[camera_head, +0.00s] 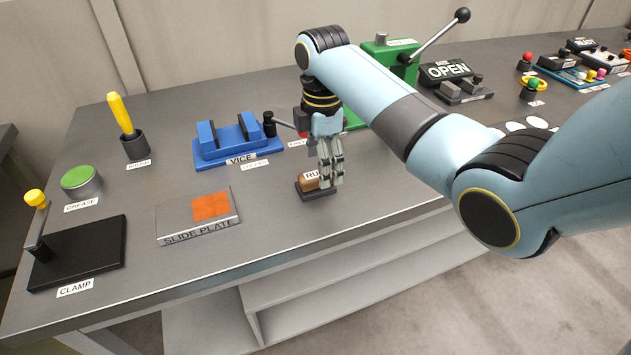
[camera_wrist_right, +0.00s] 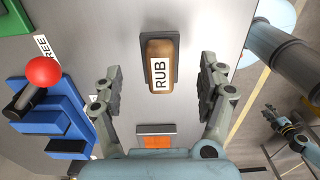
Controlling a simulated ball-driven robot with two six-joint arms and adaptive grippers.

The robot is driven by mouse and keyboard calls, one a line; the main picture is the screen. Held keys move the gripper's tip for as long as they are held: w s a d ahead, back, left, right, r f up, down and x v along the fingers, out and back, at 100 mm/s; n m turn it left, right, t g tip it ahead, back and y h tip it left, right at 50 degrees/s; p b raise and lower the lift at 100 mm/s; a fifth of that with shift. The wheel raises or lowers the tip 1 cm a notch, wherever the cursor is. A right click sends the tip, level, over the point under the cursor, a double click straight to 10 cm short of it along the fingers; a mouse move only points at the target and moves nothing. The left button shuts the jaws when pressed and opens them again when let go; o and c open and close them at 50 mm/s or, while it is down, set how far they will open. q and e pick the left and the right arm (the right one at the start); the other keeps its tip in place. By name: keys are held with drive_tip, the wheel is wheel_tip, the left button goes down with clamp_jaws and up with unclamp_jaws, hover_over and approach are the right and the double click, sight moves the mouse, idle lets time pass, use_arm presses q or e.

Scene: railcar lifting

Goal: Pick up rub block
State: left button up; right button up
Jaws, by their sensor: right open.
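The rub block (camera_wrist_right: 160,48) is a brown block with a white RUB label, lying on a dark base (camera_head: 318,195) on the workbench. In the head view, the block (camera_head: 308,184) is partly covered by my right gripper (camera_head: 332,184). My right gripper (camera_wrist_right: 157,70) is open just above the block. In the right wrist view, one finger is on each side of the block, with a gap on both sides and nothing held. My left gripper (camera_wrist_right: 297,135) appears small at the right edge of the wrist view, away from the bench; its jaws are too small to read.
A blue vice (camera_head: 235,140) stands behind and left of the block, its handle near my right gripper. A slide plate (camera_head: 175,228) with an orange patch lies to the left. A green lever press (camera_head: 385,62) stands behind my right arm. The bench's front edge is close to the block.

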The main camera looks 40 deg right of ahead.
sight(317, 178)
drive_tip(key=f, duration=0.4)
drive_tip(key=shift+w+a+f, duration=0.1)
drive_tip(key=shift+a+f, duration=0.2)
drive_tip(key=shift+a, duration=0.05)
drive_tip(key=shift+c, duration=0.4)
drive_tip(key=c, duration=1.2)
drive_tip(key=shift+r, duration=0.15)
drive_tip(key=shift+c, duration=0.2)
drive_tip(key=r, duration=0.4)
drive_tip(key=shift+s+d+r, duration=0.1)
drive_tip(key=shift+s+d, duration=0.05)
drive_tip(key=shift+s, duration=0.05)
drive_tip(key=s+d+r, duration=0.5)
drive_tip(key=s+r, duration=0.1)
drive_tip(key=s, duration=0.3)
drive_tip(key=shift+s+d+r, duration=0.3)
drive_tip(key=shift+s+d, duration=0.05)
